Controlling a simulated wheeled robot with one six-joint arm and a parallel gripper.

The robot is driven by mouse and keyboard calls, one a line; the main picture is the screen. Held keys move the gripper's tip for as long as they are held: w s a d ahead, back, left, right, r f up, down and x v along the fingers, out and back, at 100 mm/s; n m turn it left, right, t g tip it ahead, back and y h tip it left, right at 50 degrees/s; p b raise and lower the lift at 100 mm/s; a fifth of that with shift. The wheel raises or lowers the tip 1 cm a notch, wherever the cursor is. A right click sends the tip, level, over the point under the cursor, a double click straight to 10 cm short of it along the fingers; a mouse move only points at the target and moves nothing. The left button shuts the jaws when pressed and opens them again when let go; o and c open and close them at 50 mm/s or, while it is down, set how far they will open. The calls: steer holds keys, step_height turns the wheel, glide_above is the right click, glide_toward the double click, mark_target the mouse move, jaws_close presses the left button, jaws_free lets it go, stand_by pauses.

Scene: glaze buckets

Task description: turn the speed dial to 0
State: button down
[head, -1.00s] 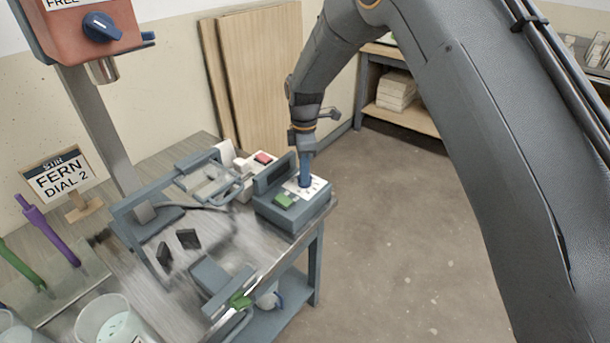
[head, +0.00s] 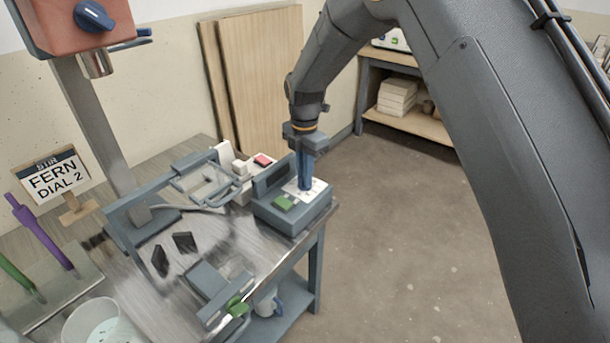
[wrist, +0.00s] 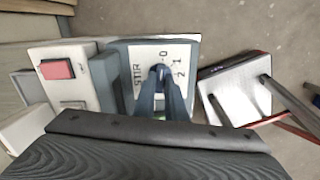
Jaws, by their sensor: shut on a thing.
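The grey stir control box (head: 287,216) stands at the right end of the steel bench. Its white dial plate (head: 318,186) shows STIR and the numbers 0, 1 and 2 in the wrist view (wrist: 184,52). My gripper (head: 304,186) points down onto this plate, with its blue fingers shut on the speed dial. The fingers also show in the wrist view (wrist: 160,82), close below the 0. The dial and its pointer are hidden by the fingers, so I cannot tell its setting. A green button (head: 283,203) sits on the box beside the plate.
A white box with a red button (wrist: 57,68) stands beside the control box. A sign reading FERN DIAL 2 (head: 55,178) stands at the left. A red mixer head with a blue knob (head: 93,16) is above. Open floor (head: 410,230) lies right of the bench.

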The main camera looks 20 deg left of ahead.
stand_by(0.4)
steer(key=c, duration=1.8)
jaws_free()
steer(key=shift+r+b, duration=0.6)
steer(key=shift+r, duration=3.35)
